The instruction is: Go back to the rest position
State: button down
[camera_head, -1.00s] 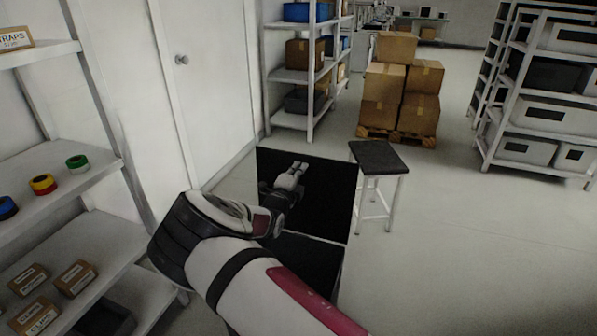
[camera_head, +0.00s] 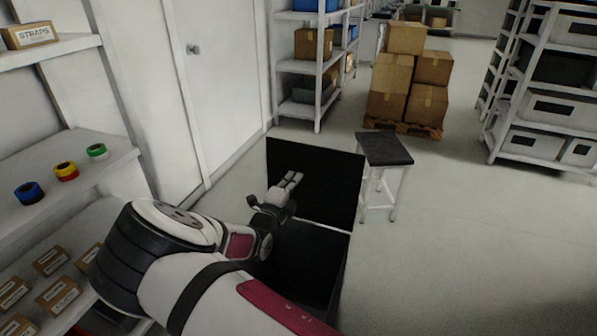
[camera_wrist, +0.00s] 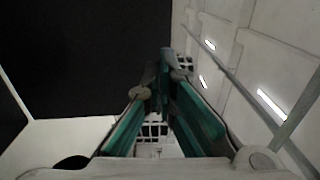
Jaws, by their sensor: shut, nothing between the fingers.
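My gripper (camera_head: 293,179) is at the end of my outstretched arm in the head view, in front of a black upright panel (camera_head: 335,185). It points away from me, and its fingers are together with nothing between them. In the wrist view, the teal-edged fingers of my gripper (camera_wrist: 165,62) meet at their tips and hold nothing. A dark panel (camera_wrist: 80,60) fills the upper left of that view.
A black open container (camera_head: 312,262) lies below my arm. A shelf (camera_head: 75,190) with tape rolls and small boxes stands close at left. A stool (camera_head: 384,152), stacked cartons (camera_head: 408,85) and a rack (camera_head: 545,100) are beyond. The floor at right is clear.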

jog(key=s+d+r+m+g+h+p, duration=0.1)
jog(key=s+d+r+m+g+h, duration=0.1)
jog(key=s+d+r+m+g, duration=0.9)
jog(key=s+d+r+m+g+h+p, duration=0.1)
jog(key=s+d+r+m+g+p, duration=0.35)
jog(key=d+m, duration=1.05)
jog(key=s+a+r+m+y, duration=0.1)
jog(key=s+r+m+y, duration=0.2)
jog(key=s+m, duration=0.5)
jog(key=s+a+r+m+t+y, duration=0.1)
jog(key=s+r+m, duration=0.5)
jog(key=s, duration=0.7)
jog(key=s+a+r+m+t+y, duration=0.1)
jog(key=s+r+m+y, duration=0.3)
jog(key=s+m, duration=0.5)
jog(key=shift+s+a+r+m+y+p, duration=0.4)
jog(key=shift+s+a+y, duration=0.4)
jog(key=shift+s, duration=0.3)
